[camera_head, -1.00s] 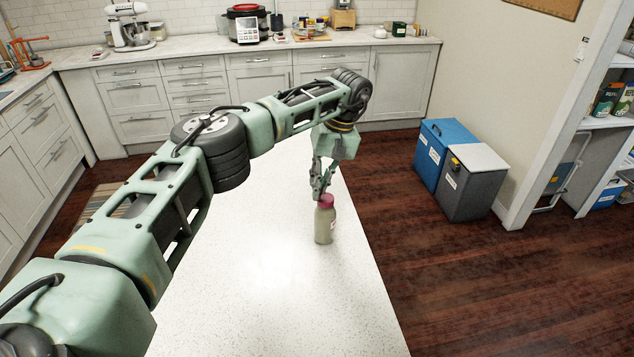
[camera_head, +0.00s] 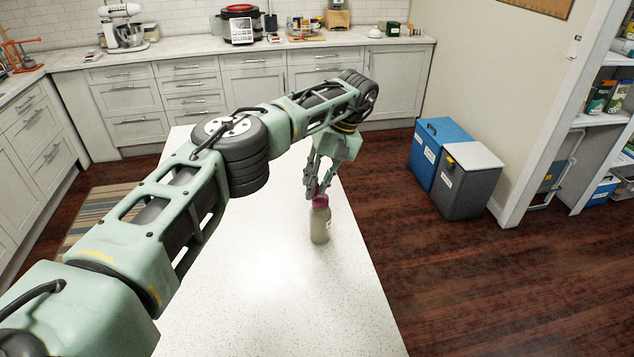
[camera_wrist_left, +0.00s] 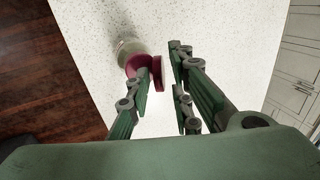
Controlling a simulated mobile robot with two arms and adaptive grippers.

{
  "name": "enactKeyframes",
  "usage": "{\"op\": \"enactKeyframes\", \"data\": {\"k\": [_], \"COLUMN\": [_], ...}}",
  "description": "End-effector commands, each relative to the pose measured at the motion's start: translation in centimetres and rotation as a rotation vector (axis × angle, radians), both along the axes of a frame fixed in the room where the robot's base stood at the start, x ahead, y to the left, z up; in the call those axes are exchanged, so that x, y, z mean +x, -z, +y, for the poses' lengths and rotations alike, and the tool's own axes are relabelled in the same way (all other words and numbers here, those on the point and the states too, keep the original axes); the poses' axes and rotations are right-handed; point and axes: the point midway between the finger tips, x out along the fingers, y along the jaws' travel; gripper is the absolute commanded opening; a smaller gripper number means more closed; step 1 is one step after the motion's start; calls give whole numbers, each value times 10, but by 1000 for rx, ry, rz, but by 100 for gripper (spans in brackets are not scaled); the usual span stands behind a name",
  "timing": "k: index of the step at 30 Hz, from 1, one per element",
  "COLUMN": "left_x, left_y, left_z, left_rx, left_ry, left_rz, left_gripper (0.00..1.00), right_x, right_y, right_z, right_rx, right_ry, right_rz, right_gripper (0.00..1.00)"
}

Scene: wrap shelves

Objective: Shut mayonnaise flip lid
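The mayonnaise bottle (camera_head: 320,226) stands upright on the white counter, with a dark red cap (camera_head: 321,202). In the left wrist view the bottle (camera_wrist_left: 128,46) is at the upper middle, and its flip lid (camera_wrist_left: 158,74) stands out from the cap (camera_wrist_left: 137,65), swung open. My left gripper (camera_head: 318,188) is over the bottle's top, fingers spread. In the left wrist view the lid lies between the fingertips of the gripper (camera_wrist_left: 160,77); one finger overlaps the cap's near side, and the opposite fingers are apart from the lid. Whether a finger touches is unclear. My right gripper is out of view.
The counter (camera_head: 255,290) around the bottle is bare, with its right edge close to the bottle. A blue bin (camera_head: 437,150) and a grey bin (camera_head: 467,185) stand on the floor at the right. Cabinets and appliances line the back wall.

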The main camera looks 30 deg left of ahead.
Motion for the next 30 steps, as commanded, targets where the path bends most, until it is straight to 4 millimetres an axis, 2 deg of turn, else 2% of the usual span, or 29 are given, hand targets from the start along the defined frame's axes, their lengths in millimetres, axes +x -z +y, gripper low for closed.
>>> {"op": "enactKeyframes", "data": {"k": [11, 14, 21, 30], "left_x": [1, 3, 11, 13], "left_y": [-2, -12, -52, -68], "left_z": [-1, -3, -15, -20], "left_rx": [0, 1, 1, 1], "left_ry": [-1, -1, -2, -1], "left_rz": [0, -3, -3, -1], "left_gripper": [26, 26, 26, 26], "right_x": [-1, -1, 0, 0], "right_y": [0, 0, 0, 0], "right_z": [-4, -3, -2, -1], "right_rx": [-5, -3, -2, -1], "right_ry": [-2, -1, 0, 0], "right_rz": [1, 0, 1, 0], "right_gripper": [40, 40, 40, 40]}}
